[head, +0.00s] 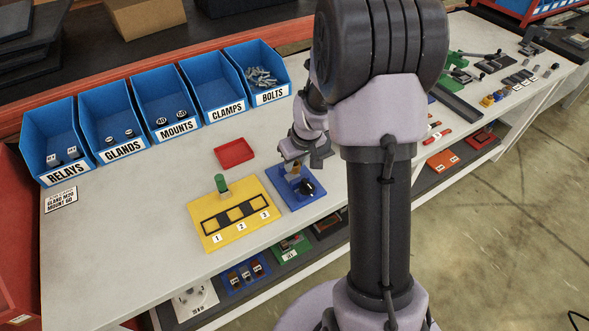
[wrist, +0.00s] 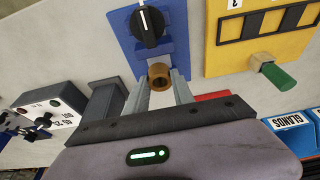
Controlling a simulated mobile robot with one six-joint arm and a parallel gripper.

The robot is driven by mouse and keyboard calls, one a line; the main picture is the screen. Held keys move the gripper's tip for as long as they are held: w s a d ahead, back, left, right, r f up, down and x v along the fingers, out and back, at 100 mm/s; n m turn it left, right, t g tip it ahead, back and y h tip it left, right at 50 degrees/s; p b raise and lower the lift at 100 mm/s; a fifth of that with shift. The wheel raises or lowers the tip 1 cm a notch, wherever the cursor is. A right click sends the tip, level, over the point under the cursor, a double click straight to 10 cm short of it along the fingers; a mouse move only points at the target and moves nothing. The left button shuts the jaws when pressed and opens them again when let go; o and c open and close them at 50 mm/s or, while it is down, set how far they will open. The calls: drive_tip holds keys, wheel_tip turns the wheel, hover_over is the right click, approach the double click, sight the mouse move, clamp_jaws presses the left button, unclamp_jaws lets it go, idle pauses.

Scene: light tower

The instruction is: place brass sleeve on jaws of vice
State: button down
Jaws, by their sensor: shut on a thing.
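The brass sleeve (wrist: 160,76) shows as a brown ring between my fingertips in the wrist view. My gripper (wrist: 161,84) is shut on it. In the head view my gripper (head: 296,165) is over the back part of a blue plate (head: 288,197) with a black knob (head: 306,187). The wrist view also shows the blue plate (wrist: 122,35) and the black knob (wrist: 148,25), just beyond the sleeve. This blue fixture seems to be the vice; its jaws are hard to make out. I cannot tell whether the sleeve touches it.
A yellow plate (head: 207,240) with numbered squares and a green peg (head: 221,184) lies left of the blue plate. A red tray (head: 234,153) is behind. Labelled blue bins (head: 121,148) line the back. The left front of the bench is clear.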

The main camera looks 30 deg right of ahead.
sight(295, 169)
drive_tip(key=shift+w+f+b, duration=0.1)
drive_tip(key=shift+f+b, duration=1.05)
drive_tip(key=shift+f, duration=0.85)
drive_tip(key=c, duration=1.1)
unclamp_jaws()
drive_tip(key=shift+r, duration=0.1)
drive_tip(key=shift+r+p, duration=0.3)
drive_tip(key=shift+p, duration=0.15)
drive_tip(key=s+a+r+m+t+p, duration=0.15)
drive_tip(key=s+a+r, duration=0.25)
drive_tip(key=r, duration=0.7)
drive_tip(key=s+a+r+p, duration=0.2)
drive_tip(key=s+a+r, duration=0.2)
drive_tip(key=r, duration=0.6)
drive_tip(key=s+a+r+m, duration=0.1)
drive_tip(key=s+a+r, duration=0.1)
drive_tip(key=s, duration=0.3)
drive_tip(key=s+a+r+m+y, duration=0.1)
drive_tip(key=s+a+r, duration=0.1)
drive_tip(key=s+a, duration=0.2)
drive_tip(key=s+a+r+m+t, duration=0.1)
drive_tip(key=s+a+r, duration=0.1)
drive_tip(key=s+a, duration=0.2)
drive_tip(key=shift+s+a+r+y, duration=0.1)
drive_tip(key=shift+s+r+y, duration=0.1)
drive_tip(key=shift+s, duration=0.4)
drive_tip(key=shift+s+r+y, duration=0.2)
drive_tip(key=shift+s, duration=0.35)
